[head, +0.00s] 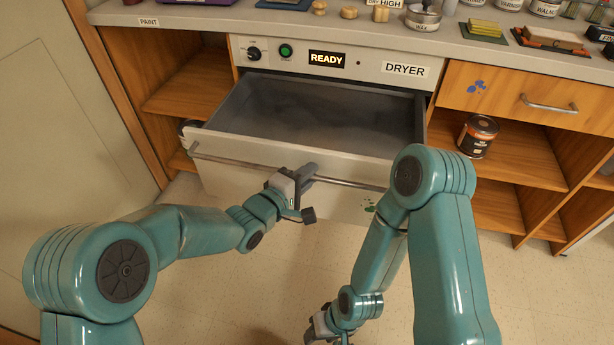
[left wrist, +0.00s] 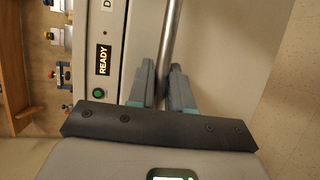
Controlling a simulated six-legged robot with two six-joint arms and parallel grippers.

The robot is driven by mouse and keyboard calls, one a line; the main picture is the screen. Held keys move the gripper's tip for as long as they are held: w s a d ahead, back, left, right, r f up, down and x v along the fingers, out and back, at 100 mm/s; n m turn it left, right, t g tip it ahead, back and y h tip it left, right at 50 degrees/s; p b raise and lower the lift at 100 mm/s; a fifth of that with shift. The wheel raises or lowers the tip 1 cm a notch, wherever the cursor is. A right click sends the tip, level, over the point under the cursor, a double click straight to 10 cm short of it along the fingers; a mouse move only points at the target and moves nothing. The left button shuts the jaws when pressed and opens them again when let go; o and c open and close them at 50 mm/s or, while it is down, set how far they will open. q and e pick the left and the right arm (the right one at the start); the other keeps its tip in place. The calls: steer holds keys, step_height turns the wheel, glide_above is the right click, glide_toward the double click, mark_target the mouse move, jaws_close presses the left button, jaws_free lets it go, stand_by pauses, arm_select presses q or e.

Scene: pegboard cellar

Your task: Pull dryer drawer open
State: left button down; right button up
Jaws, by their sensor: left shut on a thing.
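The dryer drawer (head: 240,181) is pulled out from under the dryer panel (head: 370,66) in the head view. Its dark grey inside shows and looks empty. A long metal bar handle (head: 235,160) runs across its front. My left gripper (head: 306,178) is shut on this bar near its middle. In the left wrist view, the two fingers (left wrist: 161,85) stand on either side of the handle bar (left wrist: 171,35). My right gripper (head: 322,328) hangs low at the bottom of the head view, away from the drawer; its fingers are mostly hidden.
The counter (head: 200,18) above holds tins, knobs and sanding blocks. A closed wooden drawer (head: 500,92) with a metal handle is on the right. A dark can (head: 478,136) stands on the shelf below it. Open shelves are on the left. The floor (head: 280,280) in front is clear.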

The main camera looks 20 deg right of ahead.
arm_select(q)
steer(key=c, duration=1.1)
jaws_free()
steer(key=p+v, duration=0.2)
steer(key=v, duration=1.4)
steer(key=shift+a+r+p, duration=0.15)
steer(key=shift+a+p, duration=0.05)
steer(key=shift+p, duration=0.15)
